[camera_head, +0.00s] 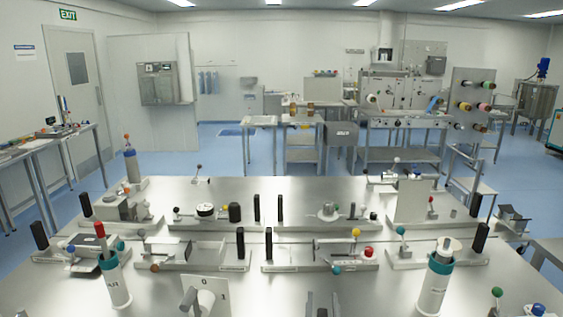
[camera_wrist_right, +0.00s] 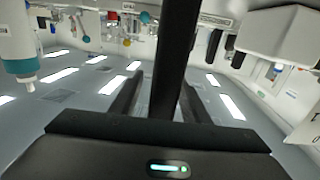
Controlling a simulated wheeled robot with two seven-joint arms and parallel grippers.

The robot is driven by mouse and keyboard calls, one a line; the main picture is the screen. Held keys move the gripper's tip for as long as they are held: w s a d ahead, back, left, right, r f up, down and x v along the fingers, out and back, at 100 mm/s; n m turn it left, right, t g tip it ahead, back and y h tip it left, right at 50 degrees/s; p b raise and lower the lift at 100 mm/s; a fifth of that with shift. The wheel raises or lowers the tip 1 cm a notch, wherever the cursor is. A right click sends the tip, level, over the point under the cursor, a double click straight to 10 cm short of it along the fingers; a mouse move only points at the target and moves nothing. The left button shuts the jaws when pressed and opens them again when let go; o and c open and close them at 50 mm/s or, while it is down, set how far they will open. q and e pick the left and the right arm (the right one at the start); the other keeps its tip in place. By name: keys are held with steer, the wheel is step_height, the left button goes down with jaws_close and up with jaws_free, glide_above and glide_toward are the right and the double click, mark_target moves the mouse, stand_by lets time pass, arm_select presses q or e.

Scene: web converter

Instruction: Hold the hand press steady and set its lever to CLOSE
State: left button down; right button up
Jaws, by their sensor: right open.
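Several bench fixtures with black upright grips and ball-tipped levers stand on the steel table (camera_head: 235,262); their labels are too small to read, so I cannot tell which is the hand press. Closest is a pale unit with a grey lever (camera_head: 205,297) and the marks 0 and 1, cut off by the bottom edge. My right gripper (camera_head: 322,300) is open at the bottom middle, to the right of that unit. In the right wrist view, which is upside down, a black upright bar (camera_wrist_right: 177,45) shows between the two fingers; contact cannot be judged. My left gripper is not in view.
A white bottle with a teal band (camera_head: 432,290) stands to the right of my right gripper. Another with a red top (camera_head: 115,280) stands at the left. Two rows of fixtures lie beyond. The table between the near row and my gripper is mostly clear.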

steer(key=s+a, duration=0.1)
steer(key=s, duration=1)
steer(key=shift+s+a, duration=0.15)
steer(key=shift+s, duration=0.25)
